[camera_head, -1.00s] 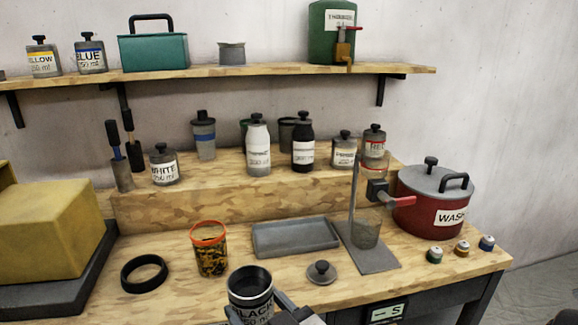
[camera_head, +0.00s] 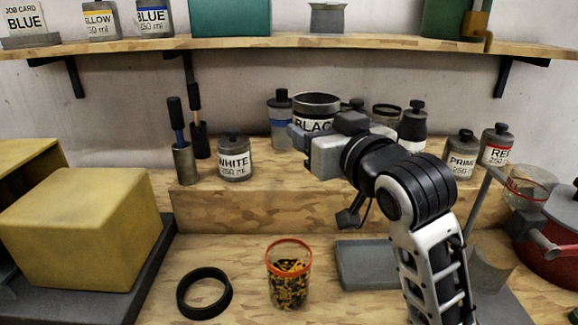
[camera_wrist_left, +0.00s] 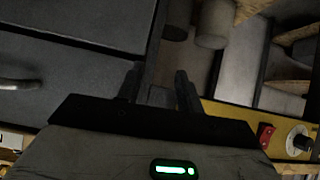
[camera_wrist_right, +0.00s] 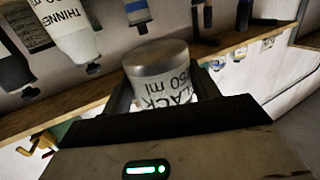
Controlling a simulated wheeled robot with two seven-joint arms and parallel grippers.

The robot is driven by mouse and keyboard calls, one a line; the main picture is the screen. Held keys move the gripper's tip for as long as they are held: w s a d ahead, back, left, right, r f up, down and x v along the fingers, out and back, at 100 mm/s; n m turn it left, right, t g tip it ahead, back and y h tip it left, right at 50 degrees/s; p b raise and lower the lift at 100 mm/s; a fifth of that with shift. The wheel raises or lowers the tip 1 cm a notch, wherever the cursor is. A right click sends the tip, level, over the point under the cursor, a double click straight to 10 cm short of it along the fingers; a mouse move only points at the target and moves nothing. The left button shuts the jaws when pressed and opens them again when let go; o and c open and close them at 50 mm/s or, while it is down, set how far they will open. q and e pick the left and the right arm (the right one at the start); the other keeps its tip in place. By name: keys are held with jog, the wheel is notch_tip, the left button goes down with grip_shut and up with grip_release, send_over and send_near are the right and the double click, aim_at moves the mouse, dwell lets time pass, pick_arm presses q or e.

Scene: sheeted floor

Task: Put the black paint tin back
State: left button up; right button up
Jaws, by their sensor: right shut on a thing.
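The black paint tin (camera_head: 315,122) is a grey cylinder with an open, dark-rimmed top and a "BLACK" label. It is upright over the raised wooden step, among the bottles at its back. My right gripper (camera_head: 306,140) is shut on it from the front. The gripper hides the tin's base in the head view, so I cannot tell whether it touches the step. In the right wrist view the tin (camera_wrist_right: 160,80) sits between the fingers, seen from its base end. My left gripper (camera_wrist_left: 158,88) is open and empty, away from the bench, outside the head view.
The white tin (camera_head: 234,160) and a blue-banded bottle (camera_head: 281,118) stand left of the held tin. The primer tin (camera_head: 460,152) and red tin (camera_head: 497,146) stand to the right. The wall shelf (camera_head: 300,43) runs above. The step between white tin and gripper is clear.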

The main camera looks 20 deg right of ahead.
jog(key=w+f, duration=0.3)
jog(key=w, duration=0.4)
send_over(296, 178)
jog(key=f, duration=0.3)
jog(key=s+f, duration=0.1)
jog(key=f, duration=0.1)
jog(key=shift+f, duration=0.15)
jog(key=shift+w+f, duration=0.5)
notch_tip(296, 178, down, 2)
jog(key=shift+w+f+p, duration=0.1)
jog(key=shift+f+p, duration=0.1)
jog(key=shift+p, duration=0.2)
jog(key=shift+f, duration=0.4)
jog(key=shift+f, duration=0.1)
jog(key=o, duration=1.2)
jog(key=shift+f, duration=0.15)
